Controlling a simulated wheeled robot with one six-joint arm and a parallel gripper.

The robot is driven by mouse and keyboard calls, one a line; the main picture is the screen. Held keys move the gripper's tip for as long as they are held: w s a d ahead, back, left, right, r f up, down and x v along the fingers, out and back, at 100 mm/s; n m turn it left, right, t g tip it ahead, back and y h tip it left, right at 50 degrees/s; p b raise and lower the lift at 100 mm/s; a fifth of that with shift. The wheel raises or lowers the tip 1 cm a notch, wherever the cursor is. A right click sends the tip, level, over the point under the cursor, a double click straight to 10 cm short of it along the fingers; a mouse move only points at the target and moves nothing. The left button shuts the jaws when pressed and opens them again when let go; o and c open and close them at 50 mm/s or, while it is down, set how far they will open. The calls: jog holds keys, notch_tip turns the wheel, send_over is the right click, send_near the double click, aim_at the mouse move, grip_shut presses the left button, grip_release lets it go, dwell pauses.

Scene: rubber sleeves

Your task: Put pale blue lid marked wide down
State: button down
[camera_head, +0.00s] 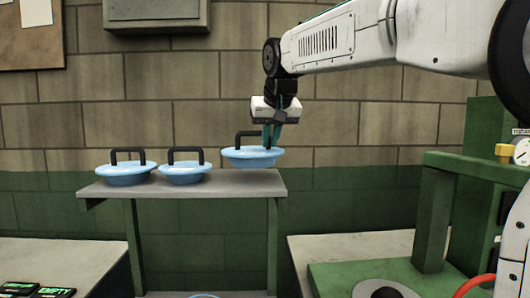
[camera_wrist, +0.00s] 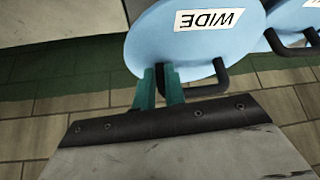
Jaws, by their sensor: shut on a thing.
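The pale blue lid marked WIDE (camera_head: 252,157) is a round lid with a black bar handle. Its white label reading WIDE shows in the wrist view (camera_wrist: 170,48). My gripper (camera_head: 271,140) is shut on the handle, and its teal fingers also show in the wrist view (camera_wrist: 160,82). The lid hangs roughly level at the right end of the grey shelf (camera_head: 225,187). It looks slightly above the shelf top, but I cannot tell the exact gap.
Two similar pale blue lids, one at far left (camera_head: 126,175) and one in the middle (camera_head: 184,174), rest on the shelf. A lower bench (camera_head: 60,262) stands left. A green stand (camera_head: 437,225) is at right. Brick wall lies behind.

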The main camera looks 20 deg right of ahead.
aim_at(265, 150)
jog(key=shift+w+a, duration=0.2)
jog(key=shift+w+a+f, duration=0.15)
jog(key=shift+f, duration=0.75)
jog(key=shift+w+a+f, duration=0.15)
jog(key=shift+f, duration=0.75)
jog(key=c, duration=1.5)
grip_release()
jog(key=shift+f, duration=0.15)
jog(key=shift+o, duration=0.2)
jog(key=v, duration=1.2)
